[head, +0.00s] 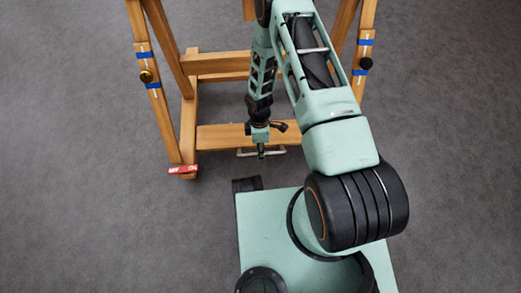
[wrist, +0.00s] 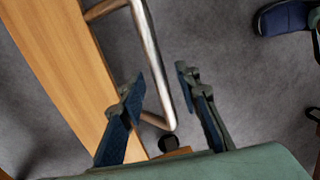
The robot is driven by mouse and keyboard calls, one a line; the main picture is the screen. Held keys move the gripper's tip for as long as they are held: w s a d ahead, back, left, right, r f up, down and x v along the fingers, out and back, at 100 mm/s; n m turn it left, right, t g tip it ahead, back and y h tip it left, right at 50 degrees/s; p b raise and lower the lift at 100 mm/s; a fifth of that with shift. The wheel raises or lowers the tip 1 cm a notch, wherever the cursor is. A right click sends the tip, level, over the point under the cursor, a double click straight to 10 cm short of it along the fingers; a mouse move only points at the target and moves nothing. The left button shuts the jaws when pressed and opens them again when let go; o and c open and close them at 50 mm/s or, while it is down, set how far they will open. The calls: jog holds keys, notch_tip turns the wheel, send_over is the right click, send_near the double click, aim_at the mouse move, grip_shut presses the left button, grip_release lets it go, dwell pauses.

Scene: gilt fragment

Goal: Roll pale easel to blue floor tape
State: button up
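The pale wooden easel (head: 222,136) stands ahead of my base, its upper part cut off by the frame. Its lower wooden rail (wrist: 62,65) fills the left of the wrist view. A bent metal handle (wrist: 153,55) sticks out from that rail; it also shows low on the easel in the head view (head: 247,153). My gripper (head: 261,154) points down at the handle. In the wrist view my gripper (wrist: 161,82) is open, with the handle's long bar showing between its fingers. I cannot tell whether they touch it. No blue tape shows on the floor.
Blue bands (head: 145,55) mark the easel's posts, with a brass knob (head: 146,76) on the left and a black knob (head: 366,63) on the right. A red-and-white tag (head: 183,169) is on the left foot. Grey floor (head: 80,150) is clear on both sides.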

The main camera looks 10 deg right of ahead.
notch_tip(320, 180, up, 12)
jog(key=w, duration=0.2)
jog(key=shift+w, duration=0.2)
jog(key=shift+f, duration=0.1)
dwell(0.6)
